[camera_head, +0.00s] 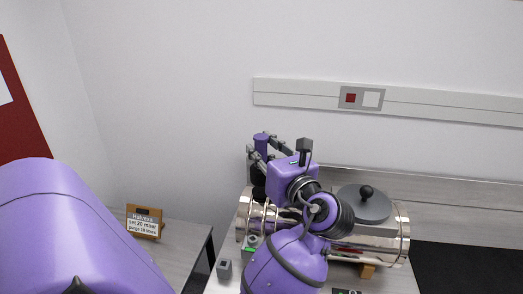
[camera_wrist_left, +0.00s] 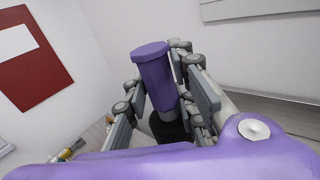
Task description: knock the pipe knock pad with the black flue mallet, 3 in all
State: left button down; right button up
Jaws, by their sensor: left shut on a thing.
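My left gripper (camera_head: 260,152) is shut on the purple handle (camera_head: 261,142) of the black flue mallet, above the left end of a shiny metal pipe (camera_head: 390,248). In the left wrist view the handle (camera_wrist_left: 153,62) stands upright between the fingers (camera_wrist_left: 165,95), with the black head (camera_wrist_left: 168,128) below it, partly hidden by my wrist. In the head view the head is mostly behind the gripper, close above the pipe. I cannot tell whether it touches anything. I cannot make out the pipe knock pad; my arm covers much of the pipe. My right gripper is not in view.
A grey disc with a black knob (camera_head: 367,192) sits on the pipe's right half. A small grey block (camera_head: 224,269) stands at the bench's left edge. A wooden-framed sign (camera_head: 144,222) stands on a side table. A wall panel (camera_head: 362,98) is behind.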

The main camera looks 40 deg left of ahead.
pick_arm(q)
notch_tip(320, 180, down, 3)
jog(key=shift+r, duration=2.1)
jog(key=shift+f, duration=2)
jog(key=shift+r, duration=0.1)
jog(key=shift+r, duration=1.7)
jog(key=shift+r, duration=0.2)
jog(key=shift+f, duration=0.1)
